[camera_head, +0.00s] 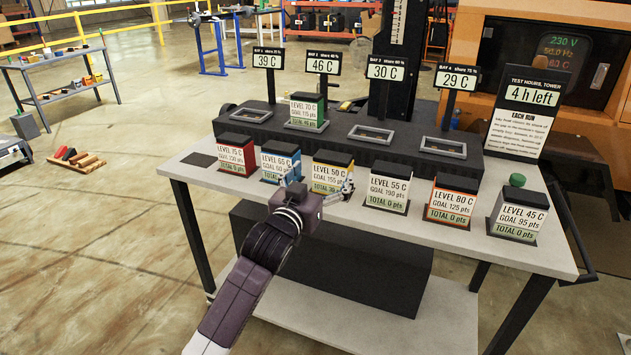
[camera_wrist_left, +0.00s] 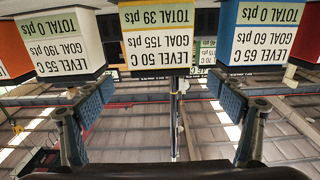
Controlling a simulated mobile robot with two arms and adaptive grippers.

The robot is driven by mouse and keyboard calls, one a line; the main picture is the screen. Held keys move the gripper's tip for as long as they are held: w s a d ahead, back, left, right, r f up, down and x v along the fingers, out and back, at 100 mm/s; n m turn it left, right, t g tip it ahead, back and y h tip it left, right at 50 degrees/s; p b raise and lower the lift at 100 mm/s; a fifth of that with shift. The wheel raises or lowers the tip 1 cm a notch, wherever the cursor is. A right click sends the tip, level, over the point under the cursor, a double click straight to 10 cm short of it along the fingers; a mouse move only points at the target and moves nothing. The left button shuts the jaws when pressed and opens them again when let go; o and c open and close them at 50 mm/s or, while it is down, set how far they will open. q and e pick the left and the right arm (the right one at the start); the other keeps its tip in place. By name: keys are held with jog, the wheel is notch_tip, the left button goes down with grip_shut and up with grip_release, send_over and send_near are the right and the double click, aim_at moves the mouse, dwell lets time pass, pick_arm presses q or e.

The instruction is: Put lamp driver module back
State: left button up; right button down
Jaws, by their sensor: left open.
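The yellow driver module marked LEVEL 50 C (camera_head: 331,178) stands on the table's front row and shows TOTAL 39 pts in the left wrist view (camera_wrist_left: 157,40). My left gripper (camera_head: 317,190) is open just in front of it. In the left wrist view its two fingers (camera_wrist_left: 162,98) are apart, with the yellow module beyond and between them, not gripped. A green module marked LEVEL 70 C (camera_head: 307,112) sits in the bay 2 slot of the black rack (camera_head: 338,136). The bay 1, 3 and 4 slots look empty. My right gripper is not in view.
The blue module (camera_head: 281,162) and the LEVEL 55 C module (camera_head: 388,187) stand close on either side. Red (camera_head: 236,154), orange (camera_head: 452,200) and LEVEL 45 C (camera_head: 517,213) modules share the grey table (camera_head: 545,254). Bay signs and a black mast rise behind the rack.

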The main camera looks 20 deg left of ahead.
pick_arm(q)
jog(key=shift+s+a, duration=0.1)
jog(key=shift+s, duration=2.25)
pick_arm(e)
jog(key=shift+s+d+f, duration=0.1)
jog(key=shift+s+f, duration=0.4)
